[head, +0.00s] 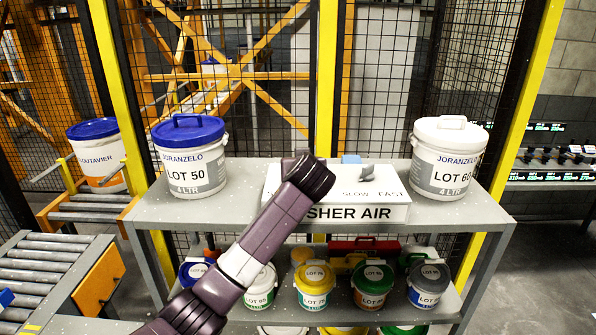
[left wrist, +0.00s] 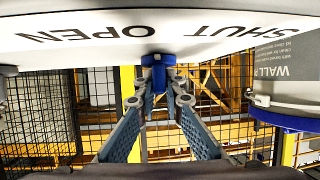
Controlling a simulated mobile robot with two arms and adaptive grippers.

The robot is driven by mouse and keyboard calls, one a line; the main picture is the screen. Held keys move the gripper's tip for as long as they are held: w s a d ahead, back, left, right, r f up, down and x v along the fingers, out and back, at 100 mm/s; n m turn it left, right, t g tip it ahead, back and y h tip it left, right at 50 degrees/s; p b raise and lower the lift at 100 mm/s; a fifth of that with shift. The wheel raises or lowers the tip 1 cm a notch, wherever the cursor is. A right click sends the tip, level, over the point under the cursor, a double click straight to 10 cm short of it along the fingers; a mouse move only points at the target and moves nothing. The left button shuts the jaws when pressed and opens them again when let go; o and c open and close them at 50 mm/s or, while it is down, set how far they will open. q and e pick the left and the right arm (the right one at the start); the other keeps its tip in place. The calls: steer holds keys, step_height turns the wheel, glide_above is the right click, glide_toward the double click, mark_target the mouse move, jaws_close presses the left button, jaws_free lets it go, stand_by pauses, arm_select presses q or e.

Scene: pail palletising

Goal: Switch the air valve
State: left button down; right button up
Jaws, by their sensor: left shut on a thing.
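The valve panel (head: 355,213) is a white sloped box on the grey bench, its front lettered "SHER AIR" with the start hidden by my left arm. In the left wrist view its face (left wrist: 110,50) shows upside down with the words OPEN and SHUT. A blue valve handle (left wrist: 157,60) stands at the panel edge between those words. My left gripper (left wrist: 158,84) is shut on this handle, with a fingertip on each side. In the head view my left wrist hides the fingers and handle. My right gripper is not in view.
A blue-lidded LOT 50 pail (head: 190,160) stands left of the panel, and a white LOT 60 pail (head: 446,160) right. A grey lever (head: 367,172) marked SLOW and FAST sits on the panel. Several small pails fill the shelf below. A roller conveyor (head: 40,270) lies at left.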

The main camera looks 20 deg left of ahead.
arm_select(q)
steer(key=n+y+b, duration=0.1)
steer(key=n+g+y+b, duration=0.1)
steer(key=shift+d+f+n+g+y, duration=0.1)
steer(key=shift+f+n+g+y, duration=0.1)
steer(key=shift+n+g+y, duration=0.15)
steer(key=shift+r+n+g+y+b, duration=0.1)
steer(key=shift+n+g+y+b, duration=0.7)
steer(key=shift+n+y, duration=0.4)
steer(key=shift+s+n+g+y, duration=0.1)
steer(key=shift+n+g+y, duration=0.15)
steer(key=shift+n+g, duration=0.15)
steer(key=c, duration=2)
jaws_free()
steer(key=shift+r, duration=0.1)
step_height(320, 180, up, 5)
glide_above(323, 196)
steer(key=shift+f, duration=0.2)
